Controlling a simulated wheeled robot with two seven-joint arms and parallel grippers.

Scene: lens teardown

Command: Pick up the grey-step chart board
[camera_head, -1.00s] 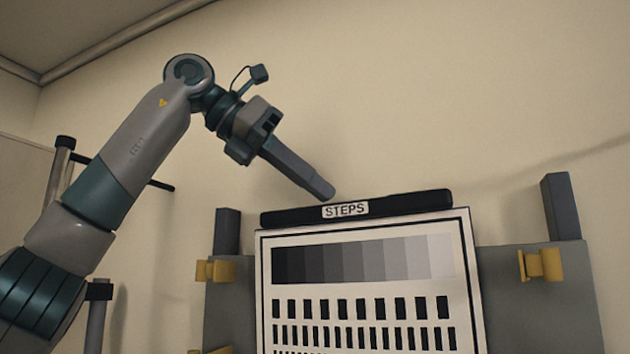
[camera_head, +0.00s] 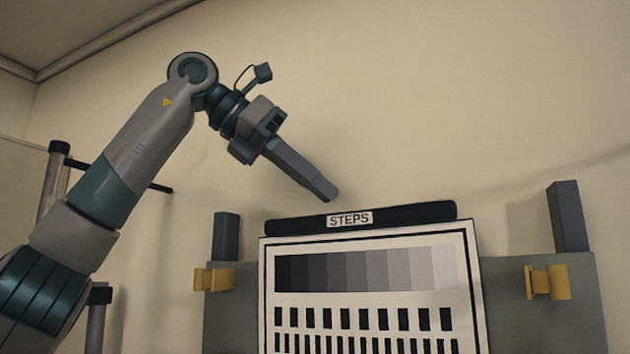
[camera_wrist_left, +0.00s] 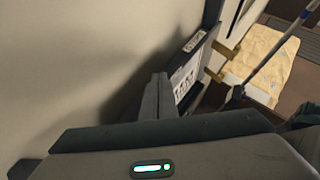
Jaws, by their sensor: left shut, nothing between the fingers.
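The grey-step chart board (camera_head: 366,310) stands upright in front of a grey panel, with a row of grey steps above rows of black bars. Its black top bar (camera_head: 420,211) carries a label reading STEPS. The lower part of the board is cut off by the frame. My left gripper (camera_head: 328,193) is shut and empty, its fingertips just above the left half of the top bar, apart from it as far as I can tell. In the left wrist view the shut fingers (camera_wrist_left: 157,95) point toward the board (camera_wrist_left: 187,78), seen edge-on. My right gripper is not in view.
The grey panel (camera_head: 523,310) has yellow clips at the left (camera_head: 214,279) and right (camera_head: 548,282), and dark posts (camera_head: 567,216) rise behind it. A plain wall stands close behind. A pale yellow patterned surface (camera_wrist_left: 262,60) shows in the left wrist view.

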